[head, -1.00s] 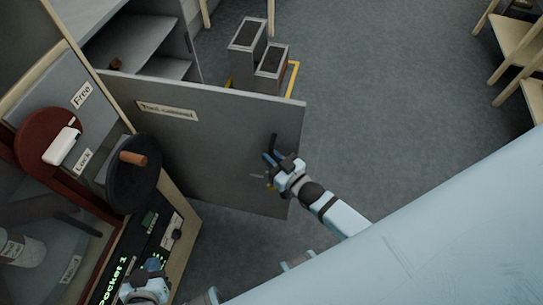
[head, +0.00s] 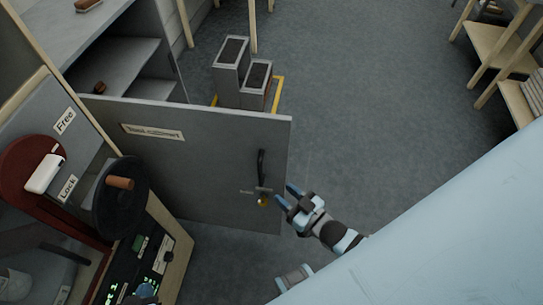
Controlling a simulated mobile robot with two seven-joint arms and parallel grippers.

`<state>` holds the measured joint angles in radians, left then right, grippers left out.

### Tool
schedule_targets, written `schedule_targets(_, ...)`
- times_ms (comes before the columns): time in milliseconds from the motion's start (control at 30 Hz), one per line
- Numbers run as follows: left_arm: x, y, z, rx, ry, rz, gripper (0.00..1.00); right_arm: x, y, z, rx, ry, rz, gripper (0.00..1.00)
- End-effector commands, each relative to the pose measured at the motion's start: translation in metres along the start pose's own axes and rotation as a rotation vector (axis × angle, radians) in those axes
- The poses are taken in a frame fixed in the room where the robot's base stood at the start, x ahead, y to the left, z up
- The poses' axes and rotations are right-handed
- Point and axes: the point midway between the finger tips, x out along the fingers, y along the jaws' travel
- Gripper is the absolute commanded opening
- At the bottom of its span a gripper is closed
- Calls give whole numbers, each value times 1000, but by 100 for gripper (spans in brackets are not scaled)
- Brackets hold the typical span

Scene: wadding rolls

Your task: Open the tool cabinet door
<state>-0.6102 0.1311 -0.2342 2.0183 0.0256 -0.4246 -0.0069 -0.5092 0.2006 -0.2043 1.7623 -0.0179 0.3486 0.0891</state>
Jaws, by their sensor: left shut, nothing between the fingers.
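The grey tool cabinet door (head: 205,170) stands swung open, with a label near its top left. Its dark vertical handle (head: 261,163) is near the free edge, above a small yellowish lock piece (head: 263,201). The cabinet interior (head: 115,72) with grey shelves shows behind the door. My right gripper (head: 286,193) is just right of the door's free edge, apart from the handle, with its blue fingers spread and empty. My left gripper (head: 147,291) is at the bottom edge, mostly cut off, shut and empty beside the control panel.
A machine at left has a black hand wheel (head: 120,197), a red disc (head: 30,168) and a control panel (head: 130,255). Grey bins (head: 231,67) stand on the floor behind the door. The floor between is clear.

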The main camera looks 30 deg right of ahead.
Motion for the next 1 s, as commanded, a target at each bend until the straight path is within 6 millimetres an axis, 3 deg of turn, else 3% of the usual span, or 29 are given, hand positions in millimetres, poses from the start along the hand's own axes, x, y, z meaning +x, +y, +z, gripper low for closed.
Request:
schedule_targets(100, 0, 0, 0, -1, 0, 0, 0, -20, 0, 0, -1, -2, 0, 39)
schedule_targets(300, 0, 0, 0, -2, 0, 0, 0, -35, 0, 0, -1, 1, 0, 39)
schedule_targets(1000, 1, 0, -2, -2, 4, -1, 0, -36, 0, 0, -1, 1, 0, 39)
